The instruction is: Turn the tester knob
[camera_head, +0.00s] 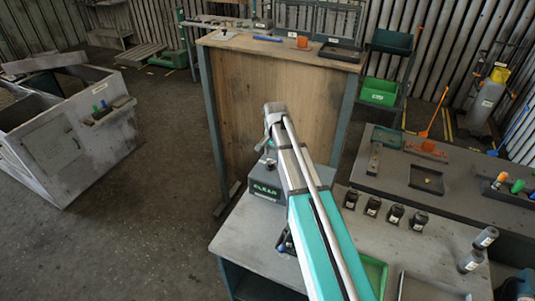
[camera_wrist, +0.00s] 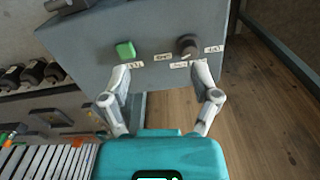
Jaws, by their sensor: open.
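The tester is a grey box (camera_wrist: 95,40) filling the upper middle of the wrist view. On its face is a dark round knob (camera_wrist: 187,46), with small white labels around it. A green square button (camera_wrist: 125,50) sits to the knob's left. My gripper (camera_wrist: 160,74) is open and empty, its two fingers apart just below the button and knob in the picture. The right fingertip is close to the knob's lower right; I cannot tell whether it touches. In the head view, the tester (camera_head: 264,187) shows a green CLEAR display, and my arm hides part of it.
The tester stands on a grey bench (camera_head: 240,240). Several small black parts (camera_head: 393,214) stand in a row to its right. A tall wooden panel (camera_head: 240,110) is behind it. A green tray (camera_head: 374,272) lies near the bench front.

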